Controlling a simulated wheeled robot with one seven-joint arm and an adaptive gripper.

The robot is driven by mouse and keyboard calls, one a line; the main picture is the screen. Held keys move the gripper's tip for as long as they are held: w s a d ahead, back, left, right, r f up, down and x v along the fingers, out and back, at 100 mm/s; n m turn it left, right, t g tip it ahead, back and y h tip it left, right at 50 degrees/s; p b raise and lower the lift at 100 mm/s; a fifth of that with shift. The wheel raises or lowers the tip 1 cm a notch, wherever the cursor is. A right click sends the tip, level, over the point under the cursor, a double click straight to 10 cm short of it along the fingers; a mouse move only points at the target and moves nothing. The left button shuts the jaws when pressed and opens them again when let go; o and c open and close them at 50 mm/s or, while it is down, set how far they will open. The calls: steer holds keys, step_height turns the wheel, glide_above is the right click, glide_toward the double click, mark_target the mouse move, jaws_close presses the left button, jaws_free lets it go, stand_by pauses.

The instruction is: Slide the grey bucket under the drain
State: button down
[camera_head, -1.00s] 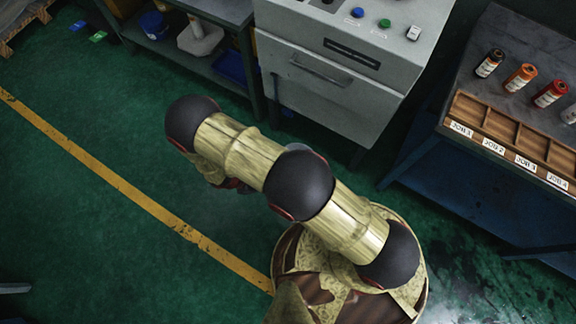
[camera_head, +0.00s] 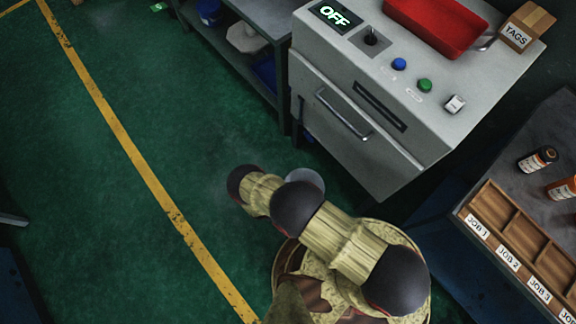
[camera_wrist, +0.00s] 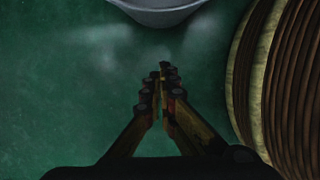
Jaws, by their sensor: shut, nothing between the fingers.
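The grey bucket (camera_wrist: 160,14) shows at the top edge of the wrist view, cut off by the frame. In the head view, a grey rounded thing that looks like the bucket (camera_head: 306,178) shows partly behind my arm, on the floor in front of the grey machine. My gripper (camera_wrist: 163,68) is shut and empty in the wrist view, its tips a little short of the bucket and apart from it. In the head view my arm hides the gripper. I cannot make out the drain.
The grey machine (camera_head: 318,105) has a lit OFF display and a red tray (camera_head: 440,22) on top. A bench (camera_head: 268,70) stands left of it, and a table with a wooden sorting rack (camera_head: 515,245) at right. Green floor (camera_head: 110,215) with a yellow line is clear at left.

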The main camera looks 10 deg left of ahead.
steer(key=b+x, duration=0.5)
steer(key=x, duration=0.4)
steer(key=shift+s+f, duration=0.1)
steer(key=shift+f, duration=0.25)
steer(key=shift+w+d+f+b, duration=0.15)
steer(key=shift+w+d+b, duration=0.2)
steer(key=shift+w+d, duration=1)
steer(key=shift+w, duration=0.25)
